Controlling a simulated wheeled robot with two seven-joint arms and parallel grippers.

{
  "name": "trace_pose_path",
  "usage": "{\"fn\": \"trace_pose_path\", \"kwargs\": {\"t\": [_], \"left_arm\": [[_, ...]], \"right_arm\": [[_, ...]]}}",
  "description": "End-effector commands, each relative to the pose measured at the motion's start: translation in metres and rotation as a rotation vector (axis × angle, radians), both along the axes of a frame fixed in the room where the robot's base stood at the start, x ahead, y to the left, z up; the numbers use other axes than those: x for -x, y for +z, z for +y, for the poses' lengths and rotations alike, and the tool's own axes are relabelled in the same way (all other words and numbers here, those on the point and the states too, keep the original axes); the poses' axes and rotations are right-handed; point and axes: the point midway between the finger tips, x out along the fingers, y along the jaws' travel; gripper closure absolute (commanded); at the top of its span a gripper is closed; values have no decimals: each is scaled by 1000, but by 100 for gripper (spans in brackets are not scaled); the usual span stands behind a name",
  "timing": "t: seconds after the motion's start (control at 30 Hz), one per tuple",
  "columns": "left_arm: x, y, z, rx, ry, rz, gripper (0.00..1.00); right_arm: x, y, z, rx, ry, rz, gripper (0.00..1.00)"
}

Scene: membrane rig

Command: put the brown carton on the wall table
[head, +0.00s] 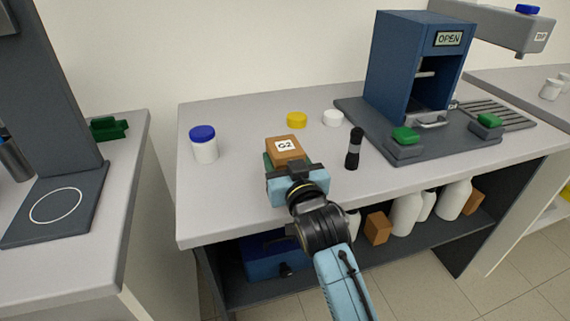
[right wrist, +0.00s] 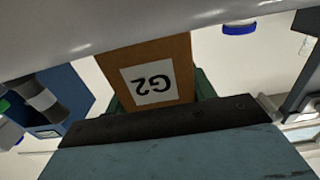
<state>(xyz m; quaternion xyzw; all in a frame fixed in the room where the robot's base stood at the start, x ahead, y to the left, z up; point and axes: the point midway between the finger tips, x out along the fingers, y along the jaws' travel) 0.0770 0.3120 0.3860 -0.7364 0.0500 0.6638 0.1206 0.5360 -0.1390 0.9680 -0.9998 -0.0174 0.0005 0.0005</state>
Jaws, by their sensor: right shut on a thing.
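The brown carton (head: 284,151) with a white G2 label is in my right gripper (head: 290,167), over the front part of the grey-topped table (head: 235,116) against the wall. In the right wrist view the carton (right wrist: 150,62) shows upside down, in front of the dark jaw edge of the gripper (right wrist: 165,110). The right gripper is shut on it. Whether the carton's underside touches the tabletop is hidden. My left gripper is not in view.
On this table stand a blue-lidded white jar (head: 204,146), yellow lid (head: 297,120), white lid (head: 333,118), black bottle (head: 353,150) and blue OPEN machine (head: 405,60). White bottles (head: 405,213) and other cartons (head: 377,228) sit on the shelf below.

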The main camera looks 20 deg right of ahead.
Motion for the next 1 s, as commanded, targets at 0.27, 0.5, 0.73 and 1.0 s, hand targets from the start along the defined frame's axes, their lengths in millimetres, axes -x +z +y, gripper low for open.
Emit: {"fn": "trace_pose_path", "kwargs": {"t": [0.27, 0.5, 0.73, 1.0], "left_arm": [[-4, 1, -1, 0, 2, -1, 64], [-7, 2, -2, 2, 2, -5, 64], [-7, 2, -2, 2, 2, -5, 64], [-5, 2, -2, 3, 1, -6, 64]], "right_arm": [[0, -3, 0, 0, 0, -3, 71], [0, -6, 0, 0, 0, -2, 38], [0, -6, 0, 0, 0, -2, 24], [4, -3, 0, 0, 0, 0, 24]]}}
